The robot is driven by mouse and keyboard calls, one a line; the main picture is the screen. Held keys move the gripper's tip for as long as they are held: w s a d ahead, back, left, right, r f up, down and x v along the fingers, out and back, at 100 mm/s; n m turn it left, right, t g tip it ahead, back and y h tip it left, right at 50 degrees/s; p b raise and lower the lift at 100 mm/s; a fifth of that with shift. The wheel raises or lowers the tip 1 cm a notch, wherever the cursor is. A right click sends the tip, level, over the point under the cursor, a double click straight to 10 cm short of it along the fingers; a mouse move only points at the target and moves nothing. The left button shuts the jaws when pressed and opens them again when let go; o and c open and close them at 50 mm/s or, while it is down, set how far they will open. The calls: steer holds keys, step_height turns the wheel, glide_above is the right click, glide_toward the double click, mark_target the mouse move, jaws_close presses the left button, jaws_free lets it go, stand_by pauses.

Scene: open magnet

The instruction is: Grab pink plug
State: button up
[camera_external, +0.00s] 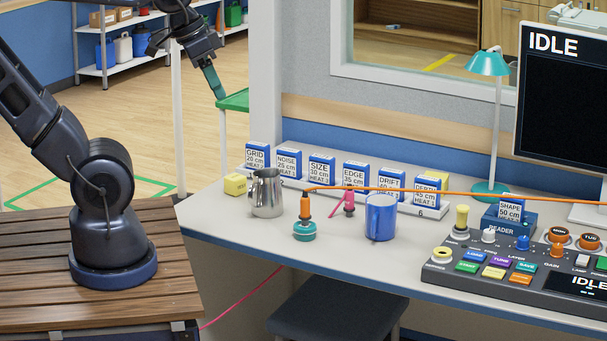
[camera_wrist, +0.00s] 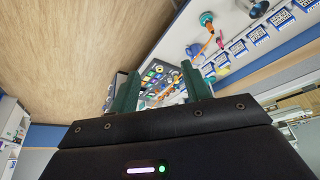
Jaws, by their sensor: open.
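The small pink plug (camera_external: 349,201) is on the white desk, between the orange plug and the blue mug (camera_external: 380,217). A short pink piece slants down at its left. The orange plug (camera_external: 305,207) stands on a teal round base (camera_external: 304,231), with an orange cable running right from its top, passing close to the pink plug. My gripper (camera_external: 214,84) is high at the upper left, beyond the desk's left end and well away from the pink plug. Its two green fingers (camera_wrist: 160,82) stand apart with nothing between them.
A metal pitcher (camera_external: 266,193) and a yellow block (camera_external: 235,184) stand at the desk's left. Several labelled blue-and-white boxes (camera_external: 321,168) line the back. A control console (camera_external: 520,270), teal lamp (camera_external: 488,64) and monitor (camera_external: 565,110) are at right. The front left desk is clear.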

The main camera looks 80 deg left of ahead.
steer(key=shift+w, duration=0.1)
steer(key=shift+c, duration=0.2)
stand_by(0.4)
steer(key=m+g+h, duration=0.1)
steer(key=m+h, duration=0.2)
steer(key=m, duration=0.4)
glide_above(354, 208)
steer(key=s+a, duration=0.2)
steer(key=s, duration=0.2)
step_height(354, 208, down, 33)
steer(key=shift+a+x, duration=0.15)
steer(key=shift+x, duration=2.5)
steer(key=shift+a+x, duration=0.15)
steer(key=shift+x, duration=2.5)
steer(key=shift+w, duration=0.1)
steer(key=c, duration=1)
